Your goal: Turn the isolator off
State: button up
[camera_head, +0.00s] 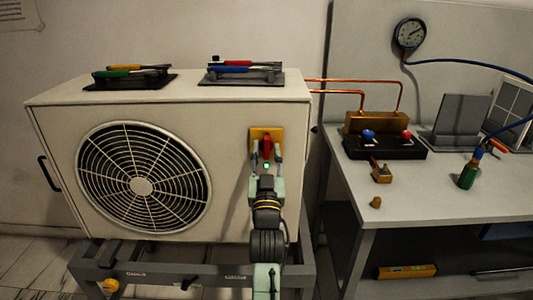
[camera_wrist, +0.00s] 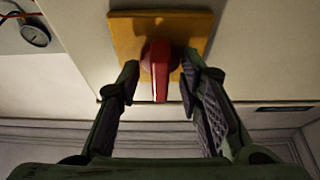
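The isolator is a yellow plate (camera_head: 277,134) with a red handle (camera_head: 267,148) on the right of the white unit's front face. In the wrist view the yellow plate (camera_wrist: 198,24) is at the top, and the red handle (camera_wrist: 160,68) points toward the bottom of the picture. My gripper (camera_head: 266,160) is in front of the isolator. In the wrist view my gripper (camera_wrist: 158,82) is open, with one finger on each side of the handle. Gaps show between the fingers and the handle. A small green light shows just below the handle in the head view.
The white unit (camera_head: 225,150) has a round fan grille (camera_head: 140,178) left of the isolator. Two tool racks (camera_head: 128,78) (camera_head: 242,74) lie on its top. Copper pipes (camera_head: 350,82) run right to a manifold (camera_head: 375,125) on the grey bench (camera_head: 430,190).

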jog(key=shift+c, duration=0.5)
grip_shut()
